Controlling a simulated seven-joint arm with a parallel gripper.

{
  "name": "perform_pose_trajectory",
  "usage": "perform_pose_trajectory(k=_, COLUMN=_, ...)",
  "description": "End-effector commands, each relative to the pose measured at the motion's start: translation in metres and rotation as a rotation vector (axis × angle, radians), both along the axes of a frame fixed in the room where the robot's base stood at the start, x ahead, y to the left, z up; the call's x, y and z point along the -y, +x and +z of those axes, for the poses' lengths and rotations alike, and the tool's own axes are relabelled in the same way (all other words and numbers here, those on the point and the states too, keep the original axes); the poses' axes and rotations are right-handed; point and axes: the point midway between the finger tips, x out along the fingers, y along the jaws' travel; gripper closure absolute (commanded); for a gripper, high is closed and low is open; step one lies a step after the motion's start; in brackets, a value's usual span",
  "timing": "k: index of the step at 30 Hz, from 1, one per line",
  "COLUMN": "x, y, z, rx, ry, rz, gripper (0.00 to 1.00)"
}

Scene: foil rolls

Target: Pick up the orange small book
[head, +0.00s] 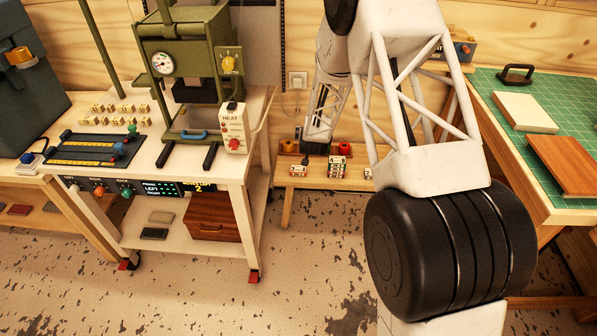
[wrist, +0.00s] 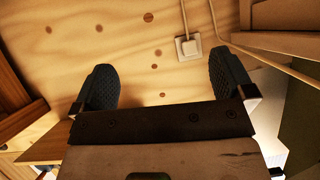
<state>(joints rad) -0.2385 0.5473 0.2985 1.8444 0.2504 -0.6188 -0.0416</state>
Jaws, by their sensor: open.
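No thing in either view is clearly an orange small book. An orange-brown flat slab (head: 566,163) lies on the green mat at the right in the head view; I cannot tell whether it is a book. Small flat book-like items, one dark red (head: 18,209) and one dark (head: 46,211), lie on the low shelf at far left. Two greyish ones (head: 155,233) lie on the white bench's lower shelf. My gripper (wrist: 164,78) is open and empty in the wrist view, its dark pads wide apart before a plywood wall. The head view does not show it.
A green press (head: 190,60) stands on the white bench (head: 210,182). A cream block (head: 525,112) and a black-handled tool (head: 516,73) lie on the green mat (head: 487,85). A low wooden bench (head: 325,180) stands at the back. Floor between the benches is clear.

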Motion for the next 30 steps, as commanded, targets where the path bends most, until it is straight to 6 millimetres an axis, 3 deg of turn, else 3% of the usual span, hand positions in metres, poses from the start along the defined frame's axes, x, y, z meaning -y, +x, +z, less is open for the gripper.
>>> perform_pose_trajectory(k=1, x=-0.004, y=0.003, z=-0.016, rx=0.009, ry=-0.002, rz=-0.001, gripper=0.0)
perform_pose_trajectory(k=14, x=-0.031, y=0.022, z=-0.125, rx=0.131, ry=-0.022, rz=-0.021, gripper=0.0)
perform_pose_trajectory(k=30, x=-0.056, y=0.011, z=-0.258, rx=0.279, ry=-0.058, rz=-0.04, gripper=0.0)
